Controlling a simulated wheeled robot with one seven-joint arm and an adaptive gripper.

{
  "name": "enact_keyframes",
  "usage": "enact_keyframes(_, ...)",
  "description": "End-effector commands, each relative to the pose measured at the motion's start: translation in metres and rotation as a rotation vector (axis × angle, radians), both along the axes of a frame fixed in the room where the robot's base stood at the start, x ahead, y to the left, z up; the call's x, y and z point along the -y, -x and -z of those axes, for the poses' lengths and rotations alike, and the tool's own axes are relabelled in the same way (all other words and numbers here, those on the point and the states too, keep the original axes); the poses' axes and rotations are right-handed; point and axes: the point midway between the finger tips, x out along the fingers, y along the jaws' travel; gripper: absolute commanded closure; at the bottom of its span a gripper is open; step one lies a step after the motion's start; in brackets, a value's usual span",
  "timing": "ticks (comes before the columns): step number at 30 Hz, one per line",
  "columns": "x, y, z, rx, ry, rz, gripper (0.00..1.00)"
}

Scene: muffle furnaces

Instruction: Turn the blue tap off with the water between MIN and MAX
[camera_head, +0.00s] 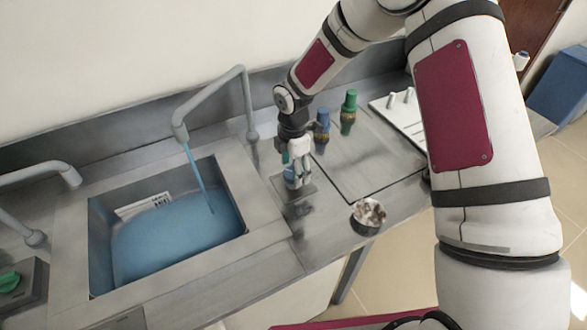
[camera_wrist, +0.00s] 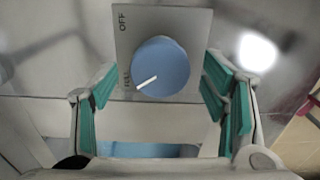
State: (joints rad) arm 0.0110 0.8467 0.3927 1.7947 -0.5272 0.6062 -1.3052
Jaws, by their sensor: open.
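The blue tap knob (camera_wrist: 160,68) sits on a grey plate (camera_wrist: 127,35) marked OFF and, it seems, FULL. Its white pointer line points down-left at the FULL mark. My gripper (camera_wrist: 160,84) is open, with teal finger pads on both sides of the knob and apart from it. In the head view my gripper (camera_head: 297,158) is just above the knob (camera_head: 291,180). A stream (camera_head: 198,180) runs from the grey spout (camera_head: 180,133) into the sink water (camera_head: 175,240). A white level label (camera_head: 143,206) shows above the water; its lines are too small to read.
A blue-topped fitting (camera_head: 321,128) and a green-topped fitting (camera_head: 349,108) stand just behind my gripper. A small bowl (camera_head: 368,216) stands near the counter's front edge. A green knob (camera_head: 9,281) is at far left. A white board (camera_head: 405,115) lies at right.

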Motion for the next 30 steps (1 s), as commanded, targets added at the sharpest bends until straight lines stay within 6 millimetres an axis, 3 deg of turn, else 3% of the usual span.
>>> enact_keyframes(11, 0.0002, -0.0002, 0.0053, 0.001, 0.000, 0.000, 0.33)
enact_keyframes(15, 0.0002, -0.0001, 0.0052, 0.000, 0.000, 0.000, 0.64)
enact_keyframes(18, 0.0001, 0.0000, 0.0052, 0.000, 0.000, 0.000, 0.81)
enact_keyframes(30, -0.0005, -0.0002, 0.0055, 0.000, -0.001, 0.063, 0.81)
